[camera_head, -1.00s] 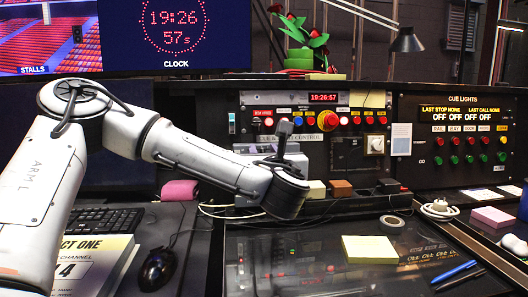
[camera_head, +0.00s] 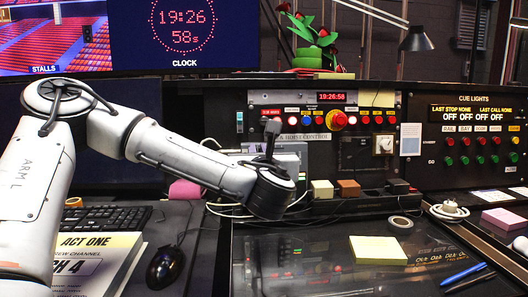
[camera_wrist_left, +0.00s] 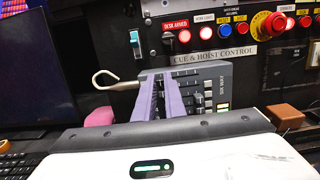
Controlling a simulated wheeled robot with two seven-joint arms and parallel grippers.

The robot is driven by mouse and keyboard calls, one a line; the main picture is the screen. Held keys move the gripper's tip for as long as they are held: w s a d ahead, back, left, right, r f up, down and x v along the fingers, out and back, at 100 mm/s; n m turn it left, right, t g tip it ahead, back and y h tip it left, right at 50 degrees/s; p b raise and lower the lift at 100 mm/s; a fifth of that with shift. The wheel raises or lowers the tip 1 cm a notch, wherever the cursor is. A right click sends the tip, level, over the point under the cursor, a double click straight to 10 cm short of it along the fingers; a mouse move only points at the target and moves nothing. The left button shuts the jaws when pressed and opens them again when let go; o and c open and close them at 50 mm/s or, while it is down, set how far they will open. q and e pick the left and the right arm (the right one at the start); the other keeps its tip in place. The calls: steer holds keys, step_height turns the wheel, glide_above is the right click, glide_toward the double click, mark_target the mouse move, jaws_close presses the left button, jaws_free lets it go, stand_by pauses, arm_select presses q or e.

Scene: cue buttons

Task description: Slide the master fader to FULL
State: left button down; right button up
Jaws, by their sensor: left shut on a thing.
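A grey fader box (camera_wrist_left: 213,82) marked SIX WAY stands below the cue and hoist panel in the left wrist view. Small fader caps and lit keys show on its top. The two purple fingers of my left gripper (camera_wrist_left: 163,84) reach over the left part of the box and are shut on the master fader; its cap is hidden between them. In the head view the box (camera_head: 292,149) is partly covered by my left wrist, and the fingers are hidden there. The fader's exact position cannot be read. My right gripper is not in view.
A red mushroom button (camera_head: 338,120) and a row of lit buttons sit on the panel behind. A cream block (camera_head: 322,189) and a brown block (camera_head: 348,188) stand right of the box. A white hook-shaped piece (camera_wrist_left: 108,80) is left of it. A mouse (camera_head: 165,267) lies in front.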

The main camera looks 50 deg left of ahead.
arm_select(q)
steer(key=shift+a, duration=0.1)
steer(key=c, duration=1.8)
jaws_free()
steer(key=shift+s, duration=0.2)
steer(key=b+v, duration=0.1)
steer(key=v, duration=0.9)
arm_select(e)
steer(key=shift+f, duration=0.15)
